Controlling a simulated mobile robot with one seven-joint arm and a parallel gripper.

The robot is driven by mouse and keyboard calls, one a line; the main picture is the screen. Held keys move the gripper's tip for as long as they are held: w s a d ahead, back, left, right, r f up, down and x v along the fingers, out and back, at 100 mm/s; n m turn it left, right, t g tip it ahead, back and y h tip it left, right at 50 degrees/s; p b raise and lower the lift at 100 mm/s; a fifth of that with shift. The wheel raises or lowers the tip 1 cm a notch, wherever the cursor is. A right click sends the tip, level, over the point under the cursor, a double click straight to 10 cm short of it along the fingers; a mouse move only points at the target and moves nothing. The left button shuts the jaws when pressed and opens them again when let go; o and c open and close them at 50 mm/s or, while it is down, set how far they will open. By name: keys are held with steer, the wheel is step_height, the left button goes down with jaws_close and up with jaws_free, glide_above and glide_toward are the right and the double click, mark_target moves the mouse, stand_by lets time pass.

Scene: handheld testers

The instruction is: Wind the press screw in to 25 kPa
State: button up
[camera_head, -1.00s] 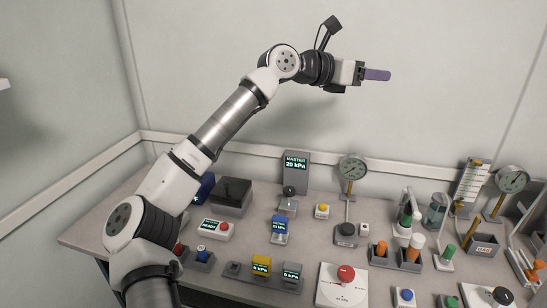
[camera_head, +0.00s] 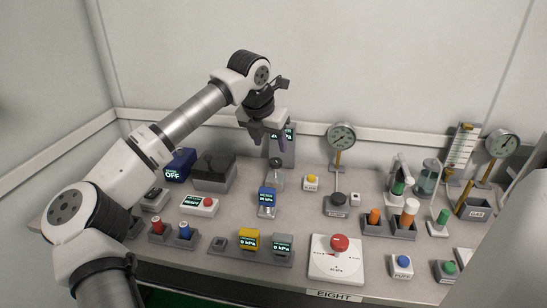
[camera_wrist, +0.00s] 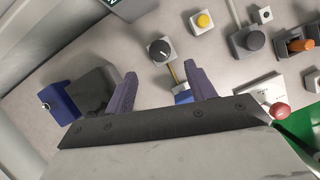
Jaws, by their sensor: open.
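A dark round knob (camera_head: 277,162) on a small grey block stands in front of the master display (camera_head: 290,135); I take it for the press screw. It also shows in the wrist view (camera_wrist: 160,50), with a pale mark on its top. My gripper (camera_head: 269,139) points down above the knob, open and empty, and hides part of the master display and its number. In the wrist view the knob is beyond the fingertips of my gripper (camera_wrist: 163,74), apart from them. A blue meter (camera_head: 267,199) stands in front of the knob; its reading looks like 20 kPa, but is small.
A dark box (camera_head: 213,172) and a blue unit (camera_head: 180,164) stand left of the knob. A yellow button (camera_head: 311,183) and a round gauge (camera_head: 341,136) on a stand are to its right. A red knob on a white plate (camera_head: 322,268) sits at the front.

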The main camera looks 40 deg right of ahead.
mark_target(275, 161)
steer(key=x, duration=0.7)
steer(key=shift+d+f, duration=0.1)
steer(key=c, duration=1)
